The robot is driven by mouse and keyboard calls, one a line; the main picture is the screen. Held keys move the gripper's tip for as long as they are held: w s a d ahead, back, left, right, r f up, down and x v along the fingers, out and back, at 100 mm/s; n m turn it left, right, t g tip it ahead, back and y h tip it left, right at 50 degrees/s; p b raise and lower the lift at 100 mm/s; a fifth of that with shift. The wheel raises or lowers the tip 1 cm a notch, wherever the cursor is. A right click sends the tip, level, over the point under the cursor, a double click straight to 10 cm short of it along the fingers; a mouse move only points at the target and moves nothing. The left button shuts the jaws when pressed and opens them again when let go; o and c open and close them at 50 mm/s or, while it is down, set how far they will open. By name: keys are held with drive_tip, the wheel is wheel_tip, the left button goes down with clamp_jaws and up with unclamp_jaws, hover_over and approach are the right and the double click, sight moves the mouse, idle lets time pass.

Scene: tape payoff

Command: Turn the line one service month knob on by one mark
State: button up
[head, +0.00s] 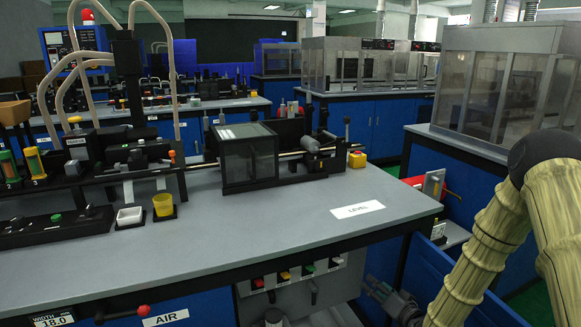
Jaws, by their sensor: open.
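I cannot pick out a service month knob or its marks in the head view. Several small coloured knobs or buttons sit on a light panel (327,283) under the front of the bench: a red one (258,283), a yellow one (285,276) and a green one (309,269) among them. Their markings are too small to read. My sleeved arm shows at the right edge, in front of the right bench.
A grey bench (260,240) carries line machinery, a dark clear-sided box (249,155), a white tray (130,216) and a yellow cup (163,205). A red-ended lever (143,309) sticks out at the front.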

drive_tip(key=s+a+f+n+g+h, duration=0.1)
drive_tip(key=s+a+f+g, duration=0.15)
drive_tip(key=s+f, duration=0.6)
drive_tip(key=s+a+f+n+g+h, duration=0.15)
drive_tip(key=s+f+g, duration=0.35)
drive_tip(key=s, duration=0.7)
drive_tip(key=s+a+f+g+h, duration=0.1)
drive_tip(key=s+a+f+g, duration=0.2)
drive_tip(key=s+f, duration=0.6)
drive_tip(key=s+n+g+h, duration=0.15)
drive_tip(key=s+g, duration=0.35)
drive_tip(key=s, duration=1.3)
wheel_tip(320, 180, up, 19)
drive_tip(key=p, duration=1.9)
drive_tip(key=shift+d, duration=0.25)
drive_tip(key=shift+t, duration=0.25)
